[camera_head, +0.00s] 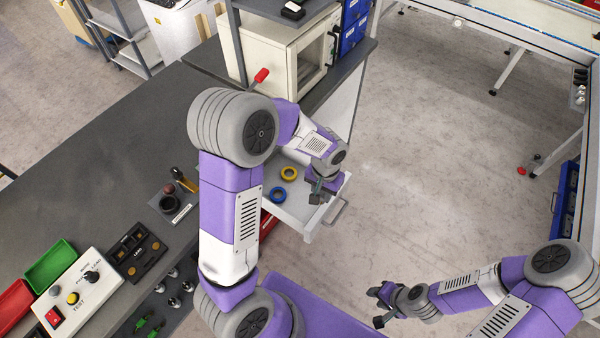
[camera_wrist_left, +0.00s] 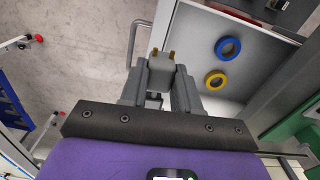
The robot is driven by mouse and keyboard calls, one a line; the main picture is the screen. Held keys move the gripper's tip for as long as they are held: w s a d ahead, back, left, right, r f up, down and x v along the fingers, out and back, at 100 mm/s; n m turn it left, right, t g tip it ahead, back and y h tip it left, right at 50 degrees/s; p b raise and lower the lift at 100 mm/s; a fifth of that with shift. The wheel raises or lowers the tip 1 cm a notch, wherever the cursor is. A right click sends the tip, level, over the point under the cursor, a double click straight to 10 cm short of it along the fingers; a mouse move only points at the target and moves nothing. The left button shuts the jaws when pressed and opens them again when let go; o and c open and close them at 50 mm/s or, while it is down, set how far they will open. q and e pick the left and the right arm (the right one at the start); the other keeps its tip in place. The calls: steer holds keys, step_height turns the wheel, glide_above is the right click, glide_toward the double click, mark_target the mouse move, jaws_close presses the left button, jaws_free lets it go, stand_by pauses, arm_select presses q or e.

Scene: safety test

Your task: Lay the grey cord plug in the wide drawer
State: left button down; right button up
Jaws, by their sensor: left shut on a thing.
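The grey cord plug (camera_wrist_left: 160,72), with two brass prongs, is held between the fingertips of my left gripper (camera_wrist_left: 158,86) in the left wrist view. In the head view my left gripper (camera_head: 320,194) is over the front part of the open wide drawer (camera_head: 298,208), near its handle. The pale drawer (camera_wrist_left: 197,42) also shows in the wrist view, with the plug overlapping its front edge. Whether the plug touches the drawer cannot be told. My right gripper (camera_head: 378,307) is open and empty over the floor at the lower right.
A blue tape roll (camera_head: 276,195) and a yellow tape roll (camera_head: 289,173) lie in the drawer, towards the back. A red-handled tool (camera_head: 261,76) is by the cream cabinet (camera_head: 275,55). The dark worktop (camera_head: 90,150) carries a control box (camera_head: 80,292) and trays. Open floor lies right.

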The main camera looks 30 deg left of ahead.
arm_select(q)
steer(key=w+a+f+b, duration=0.2)
steer(key=a+f+b, duration=0.55)
steer(key=b, duration=0.25)
steer(key=shift+m, duration=0.4)
step_height(320, 180, down, 9)
steer(key=b, duration=0.3)
steer(key=shift+w+a, duration=0.1)
steer(key=shift+w, duration=0.05)
steer(key=c, duration=0.8)
jaws_free()
steer(key=shift+f, duration=0.15)
step_height(320, 180, up, 12)
steer(key=p, duration=0.4)
steer(key=shift+r, duration=0.2)
